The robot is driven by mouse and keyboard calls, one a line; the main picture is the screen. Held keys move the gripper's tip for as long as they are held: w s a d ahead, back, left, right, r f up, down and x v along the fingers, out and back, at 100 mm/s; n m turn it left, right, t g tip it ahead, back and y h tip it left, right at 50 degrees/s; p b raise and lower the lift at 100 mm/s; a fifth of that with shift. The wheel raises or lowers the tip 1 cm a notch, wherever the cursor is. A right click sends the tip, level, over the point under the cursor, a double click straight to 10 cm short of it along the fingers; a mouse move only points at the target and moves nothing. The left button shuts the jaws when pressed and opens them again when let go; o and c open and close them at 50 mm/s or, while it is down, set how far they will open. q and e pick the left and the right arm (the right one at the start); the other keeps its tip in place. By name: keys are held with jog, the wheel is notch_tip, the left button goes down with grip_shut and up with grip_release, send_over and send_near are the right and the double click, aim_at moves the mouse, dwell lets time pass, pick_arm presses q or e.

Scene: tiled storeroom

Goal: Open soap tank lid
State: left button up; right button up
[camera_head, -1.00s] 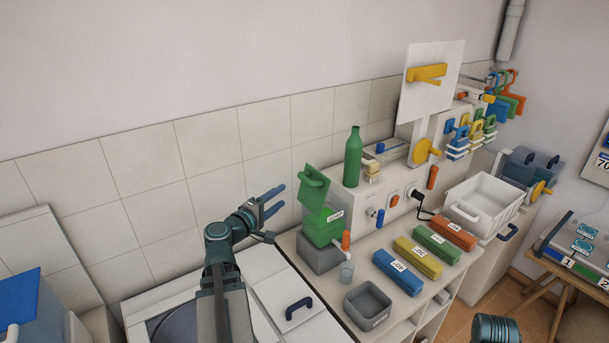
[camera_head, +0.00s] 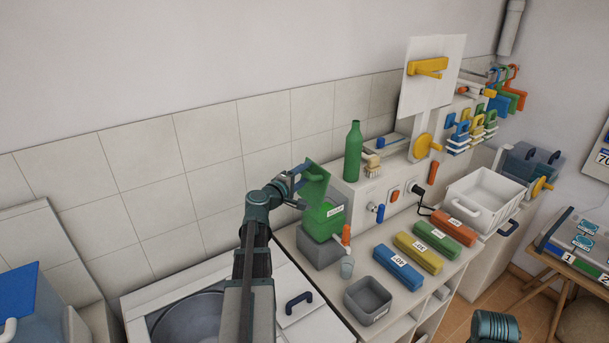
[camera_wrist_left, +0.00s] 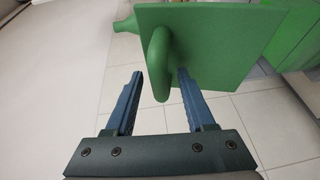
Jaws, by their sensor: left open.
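The green soap tank (camera_head: 325,221) with a white label stands on a grey block on the counter. Its square green lid (camera_head: 317,183) is raised and tilted up at the tank's back edge in the head view. In the left wrist view, the lid (camera_wrist_left: 215,40) fills the upper middle, with its loop handle (camera_wrist_left: 160,62) facing me. My left gripper (camera_head: 297,180) is open at the lid's handle side. In the wrist view its two fingers (camera_wrist_left: 159,76) stand on either side of the handle; whether either touches is unclear. My right gripper is out of view.
A green bottle (camera_head: 353,152) stands on the ledge behind the tank. A sink (camera_head: 190,325) is at lower left. The tiled wall (camera_head: 210,135) is behind.

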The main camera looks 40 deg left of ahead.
pick_arm(q)
grip_shut()
dwell(0.3)
dwell(1.2)
